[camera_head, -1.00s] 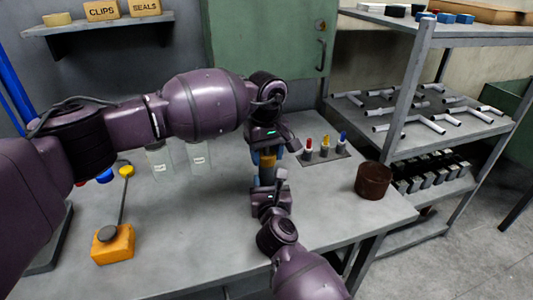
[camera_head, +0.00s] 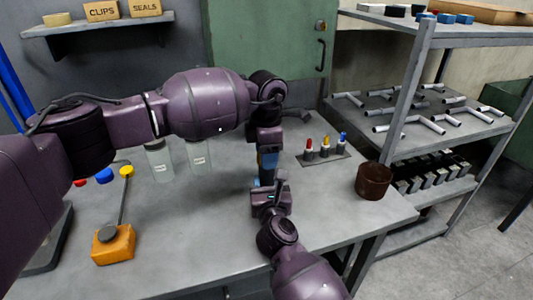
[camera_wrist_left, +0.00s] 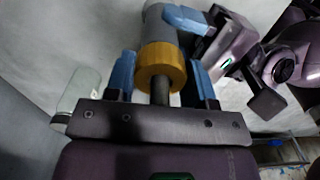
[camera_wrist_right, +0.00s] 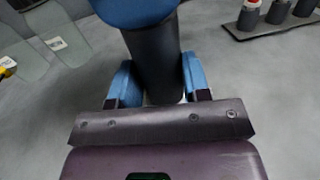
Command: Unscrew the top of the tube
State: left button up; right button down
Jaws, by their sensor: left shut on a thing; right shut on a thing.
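The tube has a grey body (camera_wrist_left: 158,28) and a gold-yellow top (camera_wrist_left: 161,66) with a dark stem. My left gripper (camera_head: 268,160) points down from above, its blue fingers shut on the gold top. My right gripper (camera_head: 268,187) comes from the front, lower down, and its blue fingers are shut around the tube body, which looks dark in the right wrist view (camera_wrist_right: 156,62). In the head view the fingers hide the gold top. The tube is held between the two grippers over the table.
The grey table (camera_head: 195,235) holds two clear jars (camera_head: 199,157), an orange block with a rod (camera_head: 113,245), a tray of coloured-tip pieces (camera_head: 324,155) and a brown pot (camera_head: 373,181). A metal shelf unit (camera_head: 417,80) stands at right.

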pick_arm(q)
jog(key=n, duration=1.3)
jog(key=shift+n, duration=0.4)
jog(key=n, duration=0.6)
jog(key=shift+n, duration=0.4)
jog(key=n, duration=0.7)
jog(key=shift+r, duration=0.7)
jog(key=shift+r, duration=0.35)
jog(key=shift+r, duration=0.25)
